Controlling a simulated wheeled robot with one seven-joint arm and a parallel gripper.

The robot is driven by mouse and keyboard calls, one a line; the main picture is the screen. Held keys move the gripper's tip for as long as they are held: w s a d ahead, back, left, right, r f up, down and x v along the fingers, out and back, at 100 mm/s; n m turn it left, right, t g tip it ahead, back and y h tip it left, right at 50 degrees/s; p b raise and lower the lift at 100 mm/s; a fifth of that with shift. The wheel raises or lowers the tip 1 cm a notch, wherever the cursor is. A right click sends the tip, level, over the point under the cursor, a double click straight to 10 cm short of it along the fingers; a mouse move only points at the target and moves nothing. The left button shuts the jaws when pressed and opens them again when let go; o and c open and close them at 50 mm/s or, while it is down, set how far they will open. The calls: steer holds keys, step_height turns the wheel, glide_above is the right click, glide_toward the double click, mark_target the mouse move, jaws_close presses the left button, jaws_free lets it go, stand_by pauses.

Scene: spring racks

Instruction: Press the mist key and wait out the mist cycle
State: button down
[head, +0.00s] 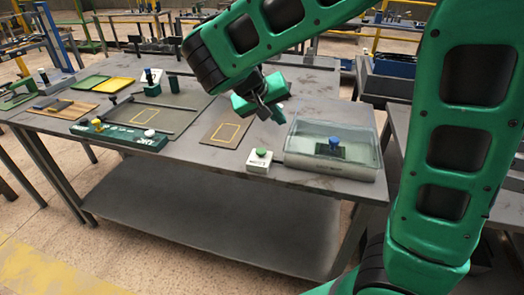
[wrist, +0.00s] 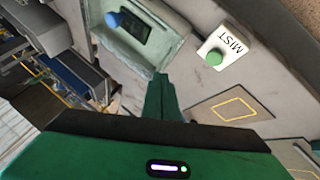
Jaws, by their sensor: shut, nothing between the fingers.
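The mist key is a white block (head: 260,167) with a round green button on top, near the table's front edge. In the wrist view the block (wrist: 228,45) bears the word MIST, and its green button (wrist: 214,58) is uncovered. Beside it stands a clear-walled box (head: 310,168) holding a dark piece with a blue knob (head: 335,141); the box also shows in the wrist view (wrist: 165,72). My gripper (head: 272,113) is shut and empty, above the table behind the key and apart from it. Its fingers (wrist: 160,82) point toward the box's near wall in the wrist view.
A brown mat with a yellow rectangle (head: 222,137) lies left of the key. Further left are a green labelled bar (head: 118,137) with several knobs, a dark plate, and coloured trays (head: 118,84). A dark bin (head: 388,85) stands at the right. The lower shelf is bare.

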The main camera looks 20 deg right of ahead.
steer(key=t, duration=0.1)
glide_above(259, 153)
steer(key=shift+w+r+n, duration=0.1)
steer(key=shift+r+n, duration=0.25)
steer(key=shift+n, duration=0.05)
steer(key=shift+f, duration=4.4)
steer(key=shift+f+h, duration=0.15)
steer(key=shift+h, duration=0.15)
steer(key=shift+f, duration=0.25)
steer(key=shift+f, duration=0.55)
steer(key=shift+r, duration=1)
